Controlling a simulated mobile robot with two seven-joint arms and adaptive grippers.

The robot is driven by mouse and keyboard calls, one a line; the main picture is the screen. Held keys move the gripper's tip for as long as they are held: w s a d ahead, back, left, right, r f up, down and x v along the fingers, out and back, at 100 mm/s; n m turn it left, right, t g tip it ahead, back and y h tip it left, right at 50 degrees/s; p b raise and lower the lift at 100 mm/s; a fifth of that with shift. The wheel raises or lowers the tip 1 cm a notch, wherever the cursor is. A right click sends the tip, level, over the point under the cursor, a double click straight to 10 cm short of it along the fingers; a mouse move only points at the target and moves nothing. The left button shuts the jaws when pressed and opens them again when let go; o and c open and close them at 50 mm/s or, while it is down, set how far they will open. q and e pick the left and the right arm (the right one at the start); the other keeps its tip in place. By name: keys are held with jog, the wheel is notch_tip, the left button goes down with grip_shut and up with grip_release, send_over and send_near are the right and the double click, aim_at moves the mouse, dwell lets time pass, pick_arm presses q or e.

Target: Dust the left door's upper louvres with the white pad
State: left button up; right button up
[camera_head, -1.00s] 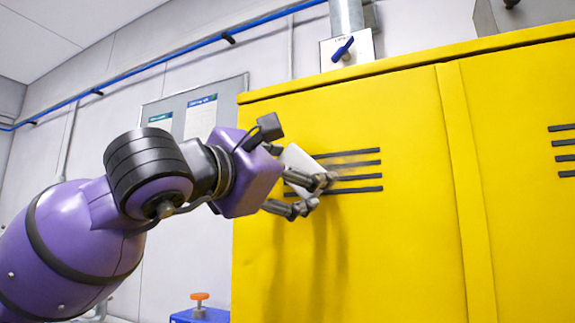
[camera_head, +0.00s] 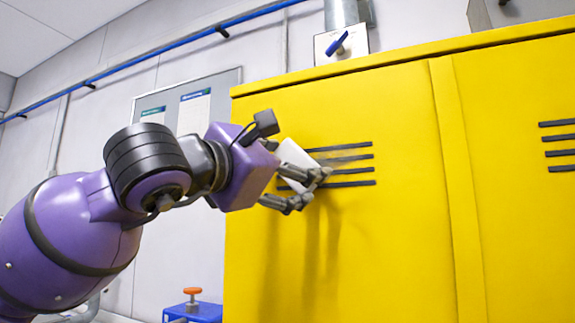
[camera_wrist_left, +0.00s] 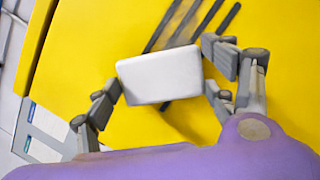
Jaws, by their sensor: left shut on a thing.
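The yellow cabinet's left door (camera_head: 390,230) has several dark upper louvres (camera_head: 350,160); a greyish dusty patch lies over some of them. My left gripper (camera_head: 308,188) is shut on the white pad (camera_head: 292,158) in front of the louvres' left part. In the left wrist view the pad (camera_wrist_left: 160,75) sits between the two fingers (camera_wrist_left: 165,78), and the louvres (camera_wrist_left: 190,28) run out from behind it. The pad hides their near ends. I cannot tell whether the pad touches the door. My right gripper is not in view.
The right door's louvres (camera_head: 558,145) are at the right edge. A blue box with an orange knob (camera_head: 192,292) stands left of the cabinet. A notice board (camera_head: 190,100) hangs on the wall behind my arm. A blue-handled valve (camera_head: 338,44) is above the cabinet.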

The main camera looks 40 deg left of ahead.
pick_arm(q)
jog(key=shift+w+a, duration=0.2)
jog(key=shift+w, duration=0.45)
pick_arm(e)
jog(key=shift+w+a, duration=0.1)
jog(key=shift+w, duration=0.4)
pick_arm(q)
jog(key=shift+d, duration=0.15)
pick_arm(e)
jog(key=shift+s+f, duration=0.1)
